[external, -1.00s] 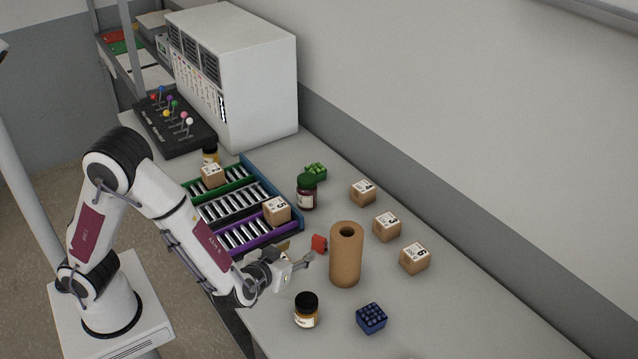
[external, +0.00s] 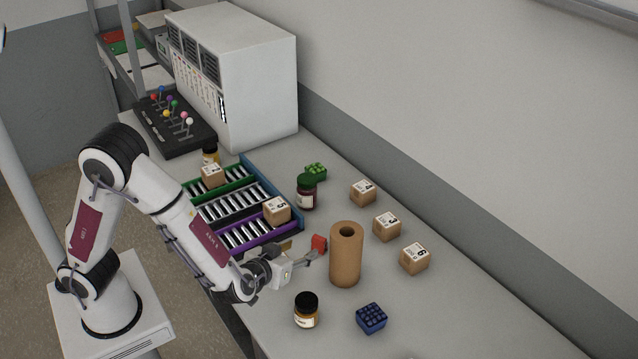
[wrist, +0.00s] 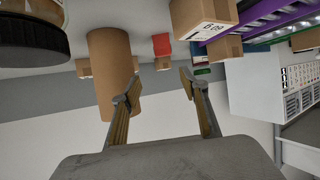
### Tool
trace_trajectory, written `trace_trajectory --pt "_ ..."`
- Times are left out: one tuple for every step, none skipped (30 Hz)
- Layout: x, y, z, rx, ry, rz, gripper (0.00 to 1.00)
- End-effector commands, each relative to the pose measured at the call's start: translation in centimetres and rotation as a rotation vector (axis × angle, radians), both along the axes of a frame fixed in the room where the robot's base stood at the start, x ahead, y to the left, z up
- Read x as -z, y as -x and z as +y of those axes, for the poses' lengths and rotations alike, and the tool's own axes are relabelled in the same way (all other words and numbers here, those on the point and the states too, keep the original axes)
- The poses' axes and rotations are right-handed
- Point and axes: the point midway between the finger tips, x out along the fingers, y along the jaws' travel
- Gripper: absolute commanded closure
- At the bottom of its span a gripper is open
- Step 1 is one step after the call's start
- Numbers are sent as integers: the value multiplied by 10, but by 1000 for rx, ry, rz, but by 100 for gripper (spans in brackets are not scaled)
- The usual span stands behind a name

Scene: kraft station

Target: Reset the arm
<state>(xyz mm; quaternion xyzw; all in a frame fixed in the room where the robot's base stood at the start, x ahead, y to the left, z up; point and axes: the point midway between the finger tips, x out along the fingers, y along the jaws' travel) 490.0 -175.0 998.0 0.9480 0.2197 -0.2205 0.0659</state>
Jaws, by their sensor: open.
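My gripper (external: 313,256) is open and empty, held low over the front part of the table, just left of the tall brown kraft roll (external: 345,262). In the wrist view my gripper (wrist: 156,88) shows two parted fingers with nothing between them. The kraft roll (wrist: 112,75) stands beyond the left finger there, and a red block (wrist: 161,44) shows between the fingertips, farther off. That view is upside down, with the tabletop along its upper part. In the external view the red block (external: 319,243) sits close behind the fingertips; whether they touch is unclear.
A roller rack (external: 232,212) with green and purple rails carries cardboard boxes, one being a numbered box (external: 277,209). Several boxes stand right of the roll. A dark-lidded jar (external: 306,311) and a blue block (external: 371,318) stand in front. The table's right front is clear.

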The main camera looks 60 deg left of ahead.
Motion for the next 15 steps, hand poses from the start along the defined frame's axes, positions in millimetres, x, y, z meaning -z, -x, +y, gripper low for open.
trace_trajectory --pt "-4 -2 -1 10 20 -3 56" --pt "-6 -4 -2 17 35 -4 56" --pt "-9 -6 -3 29 55 -6 56" --pt "-11 -8 -4 38 73 -7 56" --pt "-14 -9 -6 48 92 -9 56" --pt "-18 -11 -8 64 117 -10 56" --pt "-21 -13 -10 77 136 -12 56" --pt "-24 -14 -11 88 155 -13 56" --pt "-29 -16 -13 105 179 -14 56" --pt "-32 -17 -15 117 199 -15 56" --pt "-36 -18 -16 129 216 -16 56" --pt "-40 -19 -18 145 238 -15 56" --pt "-43 -19 -19 158 255 -15 56" --pt "-47 -20 -21 170 272 -15 56" --pt "-51 -21 -21 189 289 -12 56"
